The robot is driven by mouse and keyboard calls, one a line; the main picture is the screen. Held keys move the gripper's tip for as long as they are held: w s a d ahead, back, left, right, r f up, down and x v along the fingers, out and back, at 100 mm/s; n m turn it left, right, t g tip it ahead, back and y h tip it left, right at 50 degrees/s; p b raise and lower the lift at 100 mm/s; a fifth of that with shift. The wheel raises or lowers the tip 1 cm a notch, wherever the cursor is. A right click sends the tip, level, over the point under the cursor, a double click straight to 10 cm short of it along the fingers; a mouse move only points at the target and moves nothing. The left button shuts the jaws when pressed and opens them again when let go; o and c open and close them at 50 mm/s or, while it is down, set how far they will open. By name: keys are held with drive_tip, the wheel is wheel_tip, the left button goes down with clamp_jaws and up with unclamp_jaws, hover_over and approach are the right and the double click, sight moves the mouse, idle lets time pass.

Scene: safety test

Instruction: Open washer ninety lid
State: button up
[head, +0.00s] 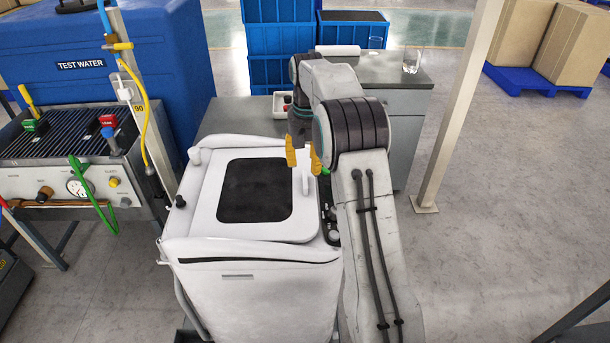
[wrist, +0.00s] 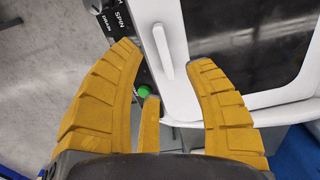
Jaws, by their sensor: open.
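The white washer (head: 253,295) stands in the middle of the head view. Its lid (head: 208,217), with a dark window (head: 253,190), lies shut on top. A white handle bar (head: 305,182) is at the lid's right edge; it also shows in the wrist view (wrist: 163,52). My gripper (head: 303,160) has yellow fingers and is open and empty, over the lid's right edge by the handle. In the wrist view, the handle shows between and beyond the fingertips of my gripper (wrist: 163,56).
The washer's control strip (wrist: 119,20) with a green button (wrist: 145,91) runs beside the lid. A test panel (head: 75,180) with hoses stands at left. A grey counter (head: 400,75) with a glass (head: 412,62) is behind. A post (head: 456,110) stands at right, with open floor around it.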

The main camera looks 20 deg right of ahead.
sight(307, 182)
drive_tip(key=shift+w+d+f, duration=0.1)
drive_tip(key=shift+w+f, duration=0.1)
drive_tip(key=shift+f, duration=3.6)
clamp_jaws()
